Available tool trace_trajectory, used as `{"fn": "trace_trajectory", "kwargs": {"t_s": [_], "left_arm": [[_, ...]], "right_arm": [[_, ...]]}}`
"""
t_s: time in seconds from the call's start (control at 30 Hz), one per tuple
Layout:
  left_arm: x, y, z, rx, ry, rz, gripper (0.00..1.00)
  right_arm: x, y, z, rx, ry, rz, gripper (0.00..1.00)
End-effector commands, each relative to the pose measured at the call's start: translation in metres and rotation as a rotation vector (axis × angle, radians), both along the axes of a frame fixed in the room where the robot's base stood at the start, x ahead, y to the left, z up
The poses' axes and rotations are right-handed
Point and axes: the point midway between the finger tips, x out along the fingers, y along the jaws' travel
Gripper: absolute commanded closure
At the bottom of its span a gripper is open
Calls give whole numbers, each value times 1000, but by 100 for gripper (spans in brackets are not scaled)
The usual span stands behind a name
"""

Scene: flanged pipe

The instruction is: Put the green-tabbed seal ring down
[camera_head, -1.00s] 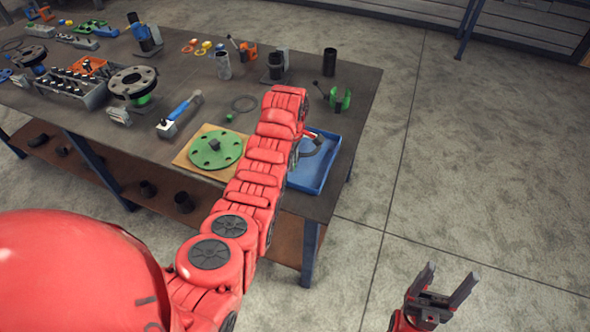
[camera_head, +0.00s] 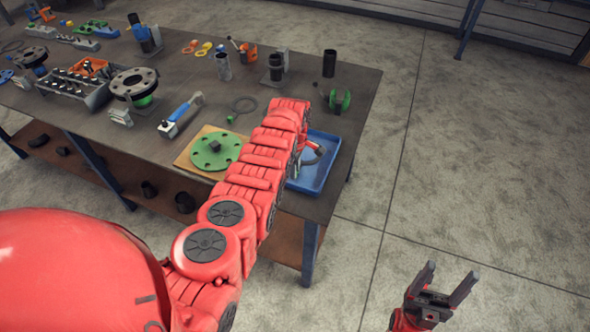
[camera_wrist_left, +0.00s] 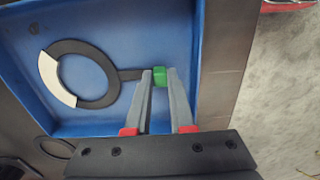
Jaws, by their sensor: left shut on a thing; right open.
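A dark seal ring (camera_wrist_left: 113,84) with a pale section and a green tab (camera_wrist_left: 160,77) is in the left wrist view. My left gripper (camera_wrist_left: 159,72) is shut on the green tab. The ring is over the blue tray (camera_wrist_left: 95,17), inside its outline; I cannot tell whether it touches the floor. In the head view the ring (camera_head: 318,155) shows over the blue tray (camera_head: 322,177), partly hidden by my left arm. My right gripper (camera_head: 450,284) is open and empty, off the table at lower right.
A green flange disc (camera_head: 212,160) on a tan board lies left of my arm. Another dark ring (camera_head: 245,104) with a green tab lies on the table behind it. A green-disc part (camera_head: 341,102) stands behind the tray. The tray is near the table's right edge.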

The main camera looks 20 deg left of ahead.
Motion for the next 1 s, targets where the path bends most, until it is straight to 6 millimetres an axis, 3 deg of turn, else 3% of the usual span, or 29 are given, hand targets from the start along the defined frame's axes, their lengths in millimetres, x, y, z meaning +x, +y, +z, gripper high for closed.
{"fn": "trace_trajectory", "kwargs": {"t_s": [0.1, 0.13, 0.3, 0.73, 1.0], "left_arm": [[0, 0, -5, 0, 0, 0, 100], [0, 0, -3, 0, 0, 0, 75], [0, 0, -3, 0, 0, 0, 49], [1, 0, 4, 0, -1, 0, 49], [1, 0, 30, 2, -5, 0, 49]], "right_arm": [[0, 0, -5, 0, 0, 0, 30], [0, 0, -3, 0, 0, 0, 30], [0, 0, -3, 0, 0, 0, 30], [0, 0, 0, 0, 0, 0, 30], [0, 0, -2, 0, 0, 0, 30]]}}
